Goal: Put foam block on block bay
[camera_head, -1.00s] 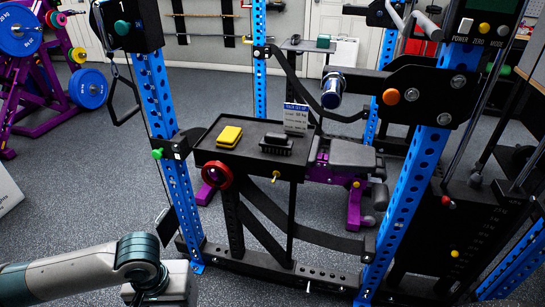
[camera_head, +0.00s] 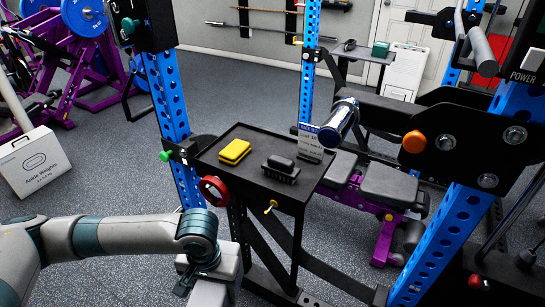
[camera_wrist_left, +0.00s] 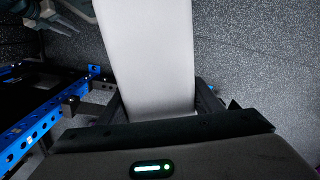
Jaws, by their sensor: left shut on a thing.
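In the left wrist view my left gripper (camera_wrist_left: 158,112) is shut on a long, pale grey-white block (camera_wrist_left: 150,55), which I take for the foam block. The block extends away from the fingers toward the top edge. Grey pronged parts (camera_wrist_left: 65,22) at the wrist view's upper left may be my right gripper, too unclear to tell. I cannot identify the block bay for certain.
A black tray (camera_head: 238,182) on the blue rack carries a yellow block (camera_head: 234,151), a black brush-like item (camera_head: 281,168) and a small sign (camera_head: 309,141). A red knob (camera_head: 213,190) juts out near my wrist. A white box (camera_head: 34,162) stands on the floor at left.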

